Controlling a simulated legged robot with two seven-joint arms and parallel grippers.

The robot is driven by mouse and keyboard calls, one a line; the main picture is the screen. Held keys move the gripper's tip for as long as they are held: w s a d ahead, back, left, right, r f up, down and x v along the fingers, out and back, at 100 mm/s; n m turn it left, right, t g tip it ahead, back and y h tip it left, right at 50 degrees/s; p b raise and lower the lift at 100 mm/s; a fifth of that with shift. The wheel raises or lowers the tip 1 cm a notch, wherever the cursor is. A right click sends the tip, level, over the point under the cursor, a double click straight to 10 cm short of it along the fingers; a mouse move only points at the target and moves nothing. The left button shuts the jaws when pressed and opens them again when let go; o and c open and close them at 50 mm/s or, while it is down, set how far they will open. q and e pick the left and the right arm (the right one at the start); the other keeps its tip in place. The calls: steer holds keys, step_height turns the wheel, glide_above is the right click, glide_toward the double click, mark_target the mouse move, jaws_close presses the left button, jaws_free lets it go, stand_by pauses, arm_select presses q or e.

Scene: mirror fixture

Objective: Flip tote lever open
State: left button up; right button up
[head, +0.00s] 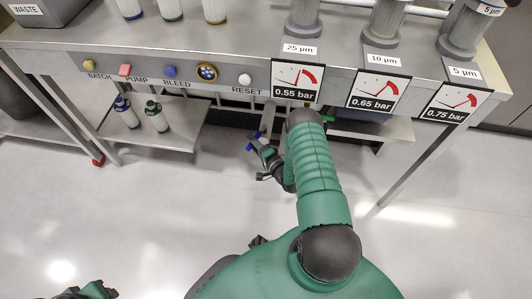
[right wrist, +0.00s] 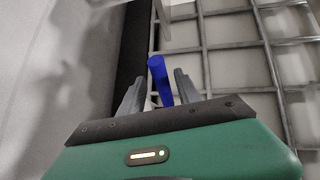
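A blue lever (right wrist: 160,80) stands up between the two grey fingers of my right gripper (right wrist: 158,92) in the right wrist view. The fingers are apart, with a gap visible on each side of the lever. In the head view, my right gripper (head: 258,148) is below the table's front edge, with blue parts (head: 253,139) at its tips. My right arm hides much of the space under the table there, and I cannot make out the tote clearly. Only a part of my left arm's end (head: 88,291) shows at the bottom left, and its fingers cannot be read.
A metal grid (right wrist: 235,45) lies behind the lever in the right wrist view. The table front (head: 225,73) carries buttons and pressure gauge cards (head: 297,82) above my right arm. A lower shelf (head: 160,140) holds two bottles to the left. The floor in front is clear.

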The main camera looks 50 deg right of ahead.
arm_select(q)
steer(key=p+v, duration=0.2)
steer(key=v, duration=0.1)
steer(key=w+p+v, duration=0.1)
steer(key=p+v, duration=0.1)
steer(key=shift+r+p, duration=0.3)
steer(key=shift+r, duration=0.2)
arm_select(e)
steer(key=v, duration=1.2)
steer(key=shift+s, duration=0.45)
arm_select(q)
steer(key=shift+c, duration=0.5)
arm_select(e)
steer(key=shift+f, duration=0.1)
